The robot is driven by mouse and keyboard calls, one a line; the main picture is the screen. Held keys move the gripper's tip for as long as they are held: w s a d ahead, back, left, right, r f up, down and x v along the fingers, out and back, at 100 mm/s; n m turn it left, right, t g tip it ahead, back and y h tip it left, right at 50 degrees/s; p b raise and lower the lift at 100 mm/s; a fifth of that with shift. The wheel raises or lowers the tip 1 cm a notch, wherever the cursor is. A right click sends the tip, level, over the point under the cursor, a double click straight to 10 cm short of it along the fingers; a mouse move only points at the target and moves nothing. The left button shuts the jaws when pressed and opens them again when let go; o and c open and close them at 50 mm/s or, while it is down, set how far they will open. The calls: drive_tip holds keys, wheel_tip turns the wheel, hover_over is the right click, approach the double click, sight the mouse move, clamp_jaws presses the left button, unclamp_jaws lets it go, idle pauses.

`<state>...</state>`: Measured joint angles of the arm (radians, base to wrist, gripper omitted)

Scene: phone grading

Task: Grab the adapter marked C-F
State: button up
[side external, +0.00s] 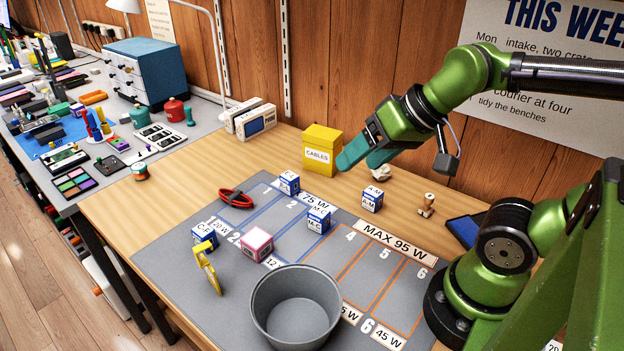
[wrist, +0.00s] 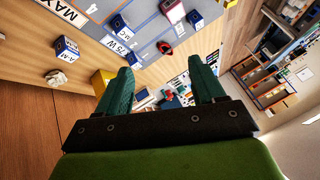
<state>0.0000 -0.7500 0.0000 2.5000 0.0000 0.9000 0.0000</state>
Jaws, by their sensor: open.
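The adapter marked C-F (side external: 204,236) is a small blue-and-white block on the left part of the grey mat (side external: 165,258), beside a yellow clamp-like tool. My gripper (side external: 362,158) is open and empty, high above the back of the table near the yellow box, well to the right of and behind the C-F adapter. In the wrist view my gripper (wrist: 162,78) has its two teal fingers spread apart. A blue block (wrist: 195,18) beside the pink one shows at the top there; its label is unreadable.
Other blocks are A-M (side external: 372,200), M-C (side external: 318,220), a blue one (side external: 289,183) and a pink one (side external: 257,244). The yellow tool (side external: 209,272) stands close to C-F. A grey bucket (side external: 296,308), red cable (side external: 236,199) and yellow CABLES box (side external: 321,152) are nearby.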

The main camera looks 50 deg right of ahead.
drive_tip(key=n+g+h, duration=0.2)
drive_tip(key=n+g, duration=0.2)
drive_tip(key=g, duration=0.3)
hover_over(203, 229)
wheel_tip(203, 229, down, 9)
wheel_tip(203, 229, up, 2)
drive_tip(key=f, duration=1.1)
drive_tip(key=shift+w+a+f, duration=0.1)
drive_tip(key=shift+w+a, duration=0.1)
drive_tip(key=shift+a, duration=0.05)
drive_tip(key=shift+s+d+f, duration=0.1)
drive_tip(key=shift+f, duration=1.35)
drive_tip(key=shift+s+d+f, duration=0.1)
drive_tip(key=shift+f, duration=1.3)
drive_tip(key=c, duration=1)
